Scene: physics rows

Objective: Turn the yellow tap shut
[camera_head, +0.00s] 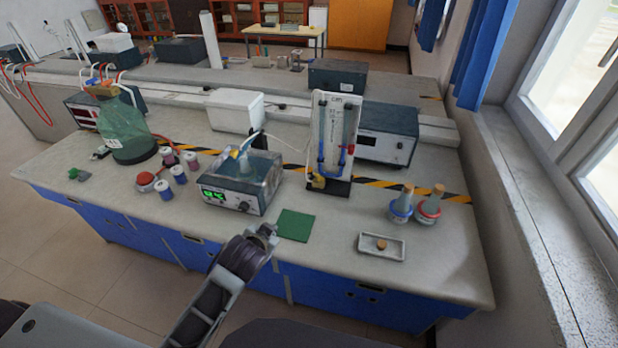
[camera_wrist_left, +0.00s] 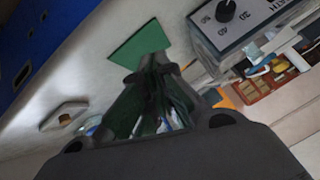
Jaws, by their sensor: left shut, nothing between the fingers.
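The yellow tap (camera_head: 318,181) is small and sits low at the left foot of a white upright board with a U-shaped tube of blue liquid (camera_head: 336,140). A pale hose runs from there to the left. The angle of the tap's handle is too small to tell. My left gripper (camera_head: 264,232) is over the bench's front edge, in front of the green mat, apart from the tap and to its lower left. It is shut and empty; its fingers show in the left wrist view (camera_wrist_left: 158,62). I cannot make out the tap in that view. My right gripper is not in view.
A heater box with a green display (camera_head: 228,197) stands left of the green mat (camera_head: 296,225). A white tray with a cork (camera_head: 381,253) and two stoppered flasks (camera_head: 401,206) are at the right. A green-tinted flask (camera_head: 124,130) stands left. Bench between mat and board is clear.

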